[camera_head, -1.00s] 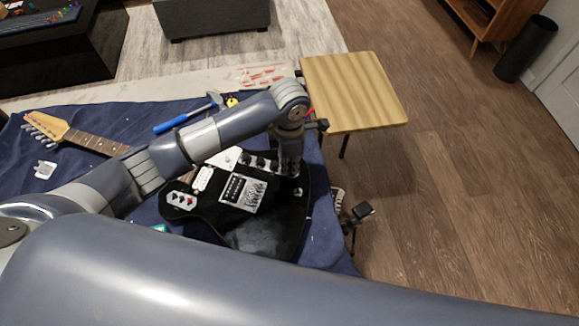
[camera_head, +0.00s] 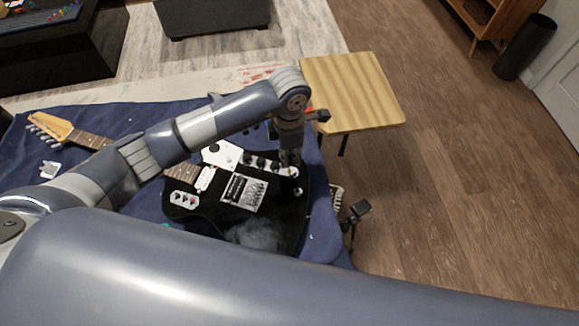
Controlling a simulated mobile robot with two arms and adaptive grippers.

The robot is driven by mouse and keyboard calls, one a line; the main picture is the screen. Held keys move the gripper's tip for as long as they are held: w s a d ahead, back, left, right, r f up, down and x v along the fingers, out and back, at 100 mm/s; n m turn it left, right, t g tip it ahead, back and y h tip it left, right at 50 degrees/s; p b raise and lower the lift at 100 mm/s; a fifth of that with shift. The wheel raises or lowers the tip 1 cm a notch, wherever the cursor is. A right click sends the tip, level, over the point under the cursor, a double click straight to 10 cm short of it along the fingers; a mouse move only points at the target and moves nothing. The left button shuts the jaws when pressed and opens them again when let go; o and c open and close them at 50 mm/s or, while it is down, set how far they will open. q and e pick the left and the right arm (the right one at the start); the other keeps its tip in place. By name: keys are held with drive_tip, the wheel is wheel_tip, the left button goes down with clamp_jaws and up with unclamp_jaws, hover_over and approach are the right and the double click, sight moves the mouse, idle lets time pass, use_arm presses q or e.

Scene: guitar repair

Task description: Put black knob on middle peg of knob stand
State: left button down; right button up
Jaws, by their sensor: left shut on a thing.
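The black guitar body (camera_head: 222,222) lies on the blue cloth, with a white plate (camera_head: 288,171) on its upper right part. Several small black knobs (camera_head: 260,162) stand in a row on this plate. My left gripper (camera_head: 291,160) points down just above the right end of the row. It is shut on a small dark thing, apparently a black knob, mostly hidden by the fingers. My right gripper is out of view.
The guitar neck (camera_head: 92,139) lies to the left on the blue cloth (camera_head: 130,235). A bare wooden board (camera_head: 352,88) sits at the right. A black clamp-like part (camera_head: 360,209) stands by the right table edge. My arm links cover much of the front and middle.

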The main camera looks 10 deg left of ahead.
use_arm(q)
drive_tip(key=shift+r, duration=0.35)
